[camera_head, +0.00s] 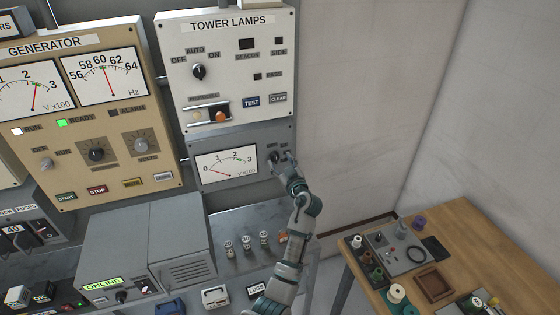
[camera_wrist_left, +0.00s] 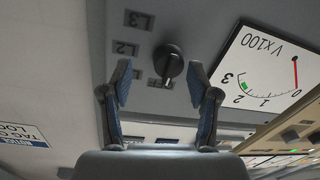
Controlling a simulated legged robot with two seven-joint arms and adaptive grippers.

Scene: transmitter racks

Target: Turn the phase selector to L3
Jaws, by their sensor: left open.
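The phase selector is a dark round knob (camera_wrist_left: 168,62) on the grey panel, right beside the volt meter (camera_head: 226,165). A third label by the knob is partly hidden. I cannot tell for sure which label the knob points at. My left gripper (camera_wrist_left: 159,72) is open, its two blue-padded fingers on either side of the knob, with gaps visible. In the head view the left gripper (camera_head: 282,160) covers most of the selector. My right gripper is not in view.
The generator panel (camera_head: 70,130) is to the left. Several small parts stand on the shelf below. A wooden table (camera_head: 352,262) with spools is at lower right.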

